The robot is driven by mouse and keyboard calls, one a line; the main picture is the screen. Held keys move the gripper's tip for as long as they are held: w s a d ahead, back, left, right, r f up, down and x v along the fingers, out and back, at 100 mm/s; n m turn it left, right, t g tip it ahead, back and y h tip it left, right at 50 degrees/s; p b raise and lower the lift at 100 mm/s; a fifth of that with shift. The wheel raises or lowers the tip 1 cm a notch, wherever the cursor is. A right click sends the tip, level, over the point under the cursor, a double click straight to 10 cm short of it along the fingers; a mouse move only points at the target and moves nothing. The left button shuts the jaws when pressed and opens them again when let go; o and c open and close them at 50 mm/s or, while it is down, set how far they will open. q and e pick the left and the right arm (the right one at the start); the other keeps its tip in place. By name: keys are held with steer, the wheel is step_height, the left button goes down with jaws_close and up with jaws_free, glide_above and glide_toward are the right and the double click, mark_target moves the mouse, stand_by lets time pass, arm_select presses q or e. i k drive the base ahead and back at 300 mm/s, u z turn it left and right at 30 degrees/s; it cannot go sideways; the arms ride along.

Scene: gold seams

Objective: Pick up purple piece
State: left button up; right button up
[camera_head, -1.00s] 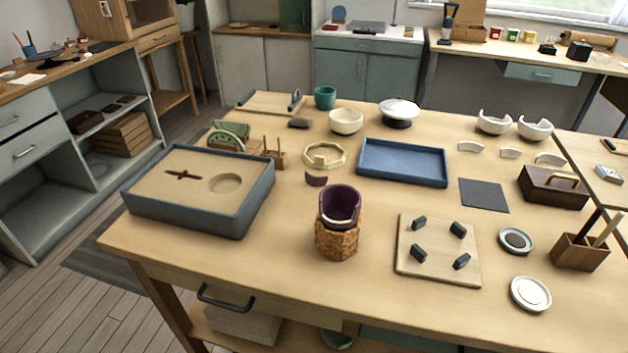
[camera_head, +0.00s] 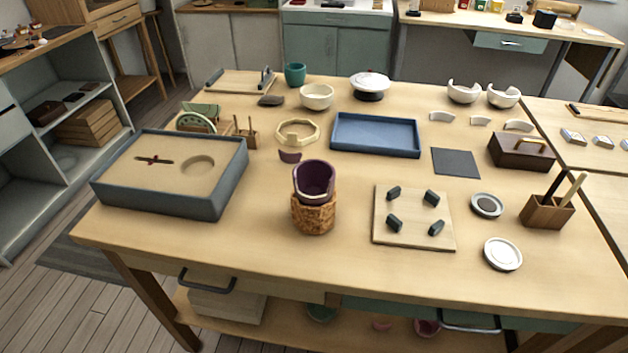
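A small curved purple piece (camera_head: 290,156) lies on the wooden table (camera_head: 340,270), just in front of the cream octagonal ring (camera_head: 297,133). A larger purple cup-like vessel (camera_head: 314,178) with an uneven rim and a pale band inside its front stands in a rough brown cork-like holder (camera_head: 313,216), nearer to me. The small purple piece is apart from the vessel, behind it and a little to its left. Neither of my grippers is in view.
A grey sand tray (camera_head: 160,203) is at left, a blue tray (camera_head: 375,150) behind. A wooden board with dark pegs (camera_head: 412,236), white lid (camera_head: 502,254) and tool holder (camera_head: 546,213) are at right. The front table strip is clear.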

mark_target(288, 158)
steer(key=u, duration=1)
steer(key=k, duration=0.85)
steer(key=z, duration=0.25)
